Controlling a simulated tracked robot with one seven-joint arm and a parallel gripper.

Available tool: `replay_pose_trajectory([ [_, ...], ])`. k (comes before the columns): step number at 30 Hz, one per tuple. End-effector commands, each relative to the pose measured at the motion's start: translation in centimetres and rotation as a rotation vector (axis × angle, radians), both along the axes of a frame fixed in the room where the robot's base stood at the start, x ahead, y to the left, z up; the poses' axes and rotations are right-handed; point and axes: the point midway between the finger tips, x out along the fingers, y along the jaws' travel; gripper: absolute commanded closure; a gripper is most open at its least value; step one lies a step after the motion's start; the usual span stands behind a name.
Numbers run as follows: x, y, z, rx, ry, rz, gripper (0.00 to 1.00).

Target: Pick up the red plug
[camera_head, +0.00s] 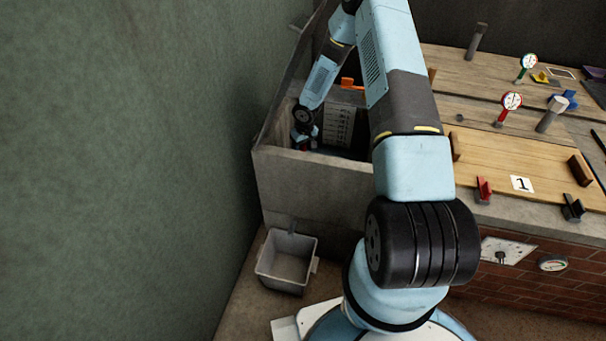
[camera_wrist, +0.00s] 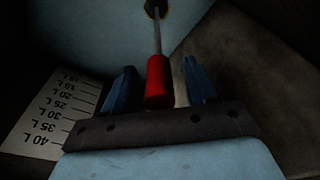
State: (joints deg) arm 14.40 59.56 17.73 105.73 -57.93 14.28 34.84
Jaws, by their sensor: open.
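The red plug (camera_wrist: 159,85) shows in the wrist view as a red grip with a thin grey rod running up to a dark round fitting at the top of the picture. My gripper (camera_wrist: 159,67) is open, with one blue finger on each side of the red grip. Gaps show between the grip and both fingers. In the head view my gripper (camera_head: 305,138) is low inside the grey basin, and the plug is too small and hidden there to make out clearly.
The basin (camera_head: 310,180) has close walls. A white litre scale (camera_wrist: 55,112) is on its inside, left in the wrist view. An orange handle (camera_head: 350,84) is near its back. A grey bucket (camera_head: 287,262) is on the floor. A wooden lid marked 1 (camera_head: 500,155) lies right.

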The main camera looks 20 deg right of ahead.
Motion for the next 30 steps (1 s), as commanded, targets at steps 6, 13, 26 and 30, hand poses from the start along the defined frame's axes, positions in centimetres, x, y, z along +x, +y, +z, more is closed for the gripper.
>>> replay_pose_trajectory([
  [6,0.12,0.00,-0.53,-0.001,-0.001,0.000,0.43],
  [13,0.10,-0.03,-0.52,-0.001,0.000,0.000,0.53],
  [26,0.10,-0.11,-0.52,-0.001,0.000,-0.001,0.95],
  [30,0.09,-0.13,-0.51,-0.001,0.000,-0.002,1.00],
])
